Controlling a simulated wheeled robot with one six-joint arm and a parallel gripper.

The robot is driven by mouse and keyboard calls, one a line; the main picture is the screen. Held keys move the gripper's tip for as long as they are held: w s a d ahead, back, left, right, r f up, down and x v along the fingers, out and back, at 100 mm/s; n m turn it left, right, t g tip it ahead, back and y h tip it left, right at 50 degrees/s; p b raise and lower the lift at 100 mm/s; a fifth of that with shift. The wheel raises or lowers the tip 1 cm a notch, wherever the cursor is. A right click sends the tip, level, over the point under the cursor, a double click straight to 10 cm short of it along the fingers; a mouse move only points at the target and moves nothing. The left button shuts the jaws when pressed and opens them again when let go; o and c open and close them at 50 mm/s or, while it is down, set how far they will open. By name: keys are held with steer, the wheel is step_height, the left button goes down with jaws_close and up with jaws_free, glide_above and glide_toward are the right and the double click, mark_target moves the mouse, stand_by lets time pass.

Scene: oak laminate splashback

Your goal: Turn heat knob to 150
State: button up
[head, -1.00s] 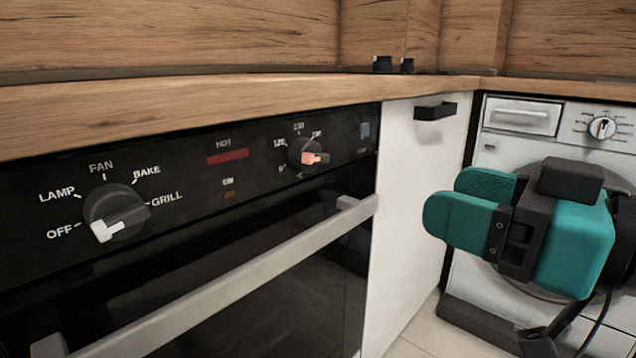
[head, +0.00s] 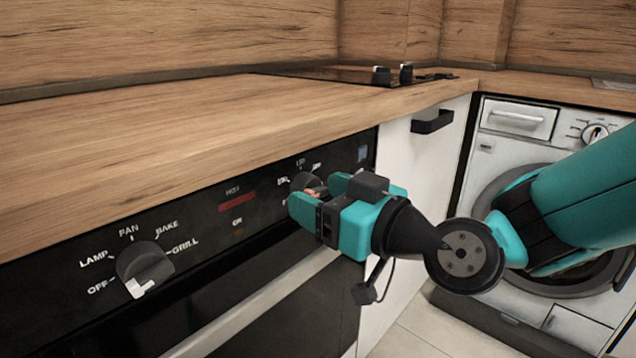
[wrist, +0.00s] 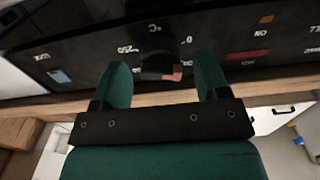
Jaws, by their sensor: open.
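The heat knob (head: 304,182) is a dark round knob with a pinkish pointer on the black oven panel. In the head view my gripper covers most of it and its lower marks. In the wrist view, which is upside down, the knob (wrist: 152,66) shows between my two green fingers, its pink-tipped pointer toward the picture's lower right. My gripper (head: 319,194) is open in front of the knob, with one finger to each side. In the wrist view a gap shows between each finger and the knob. I cannot read which number the pointer marks.
The function knob (head: 145,266) with a white pointer is at left on the panel. The oven handle (head: 250,300) runs below. The wooden worktop (head: 200,125) overhangs the panel. A white cabinet (head: 425,170) and a washing machine (head: 520,150) stand at right.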

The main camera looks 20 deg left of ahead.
steer(key=shift+w+a, duration=0.2)
steer(key=shift+a, duration=0.3)
steer(key=c, duration=0.9)
